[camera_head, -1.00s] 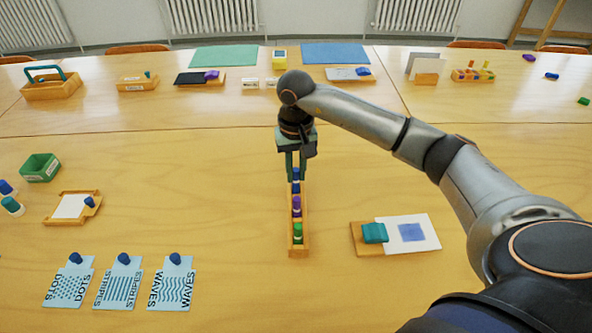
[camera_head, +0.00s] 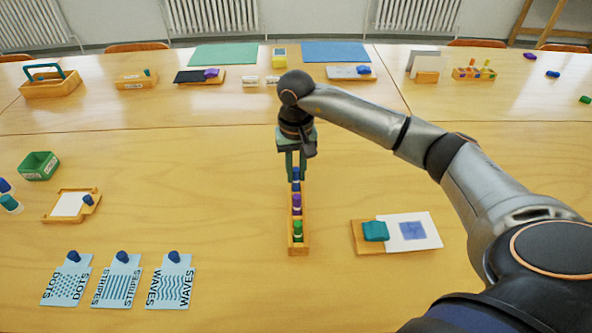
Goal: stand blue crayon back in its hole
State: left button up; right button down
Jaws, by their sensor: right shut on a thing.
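A narrow wooden crayon holder (camera_head: 299,249) stands near the middle of the table, its length running away from me. A green crayon (camera_head: 298,230) stands in its near hole and a purple crayon (camera_head: 296,203) stands behind it. The blue crayon (camera_head: 296,177) shows upright at the far part of the holder. My right gripper (camera_head: 296,176) points down over that far end and is shut on the blue crayon. Whether the crayon's lower end is down in its hole is hidden. My left gripper is out of view.
A wooden board with a teal block (camera_head: 375,231) and white card lies right of the holder. Pattern cards (camera_head: 118,285) with blue knobs lie front left. A green box (camera_head: 39,166) and a wooden tray (camera_head: 68,217) stand at left. Table around the holder is clear.

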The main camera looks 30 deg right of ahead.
jog(key=shift+f, duration=0.25)
dwell(0.4)
jog(key=c, duration=1.1)
grip_release()
jog(key=o, duration=0.4)
jog(key=shift+o, duration=1.1)
jog(key=shift+r, duration=0.15)
